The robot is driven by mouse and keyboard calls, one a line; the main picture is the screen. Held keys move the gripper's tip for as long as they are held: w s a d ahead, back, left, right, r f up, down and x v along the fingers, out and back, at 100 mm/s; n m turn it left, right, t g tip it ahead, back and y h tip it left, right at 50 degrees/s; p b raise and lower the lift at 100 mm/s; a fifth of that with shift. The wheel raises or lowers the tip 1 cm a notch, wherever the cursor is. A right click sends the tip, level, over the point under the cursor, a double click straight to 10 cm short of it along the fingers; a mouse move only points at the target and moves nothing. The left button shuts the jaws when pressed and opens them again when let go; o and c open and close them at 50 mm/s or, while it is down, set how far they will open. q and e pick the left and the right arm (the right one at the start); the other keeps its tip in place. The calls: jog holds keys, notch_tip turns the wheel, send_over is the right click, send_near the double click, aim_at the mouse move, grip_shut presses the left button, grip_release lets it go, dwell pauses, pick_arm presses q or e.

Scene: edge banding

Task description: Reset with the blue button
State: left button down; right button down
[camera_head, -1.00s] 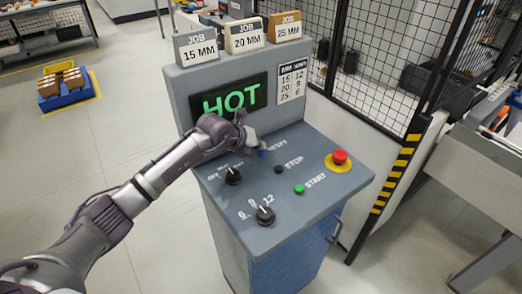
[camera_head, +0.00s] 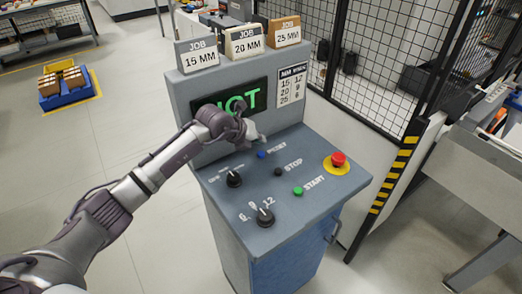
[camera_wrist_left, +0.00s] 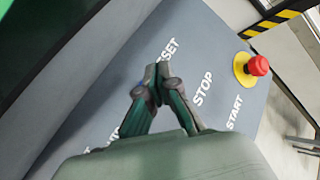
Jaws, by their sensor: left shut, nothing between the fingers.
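The blue reset button (camera_head: 262,154) sits on the sloped top of the grey control console (camera_head: 300,225), left of the RESET label. My left gripper (camera_head: 262,140) is shut and empty, raised a little above and behind the blue button, apart from it in the head view. In the left wrist view the closed fingertips (camera_wrist_left: 158,72) hide most of the RESET button area; only a trace of blue shows beside them. The green screen (camera_head: 235,98) reads HOT, partly covered by my arm. My right gripper is not in view.
The black stop button (camera_head: 278,171), green start button (camera_head: 298,190) and red emergency stop (camera_head: 338,158) are close by. Two black knobs (camera_head: 233,178) (camera_head: 265,216) sit in front. Job blocks (camera_head: 246,40) stand on top. A mesh fence (camera_head: 385,60) rises behind.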

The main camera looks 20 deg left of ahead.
pick_arm(q)
jog(key=shift+r+p, duration=0.65)
jog(key=shift+r, duration=0.85)
jog(key=shift+f, duration=0.1)
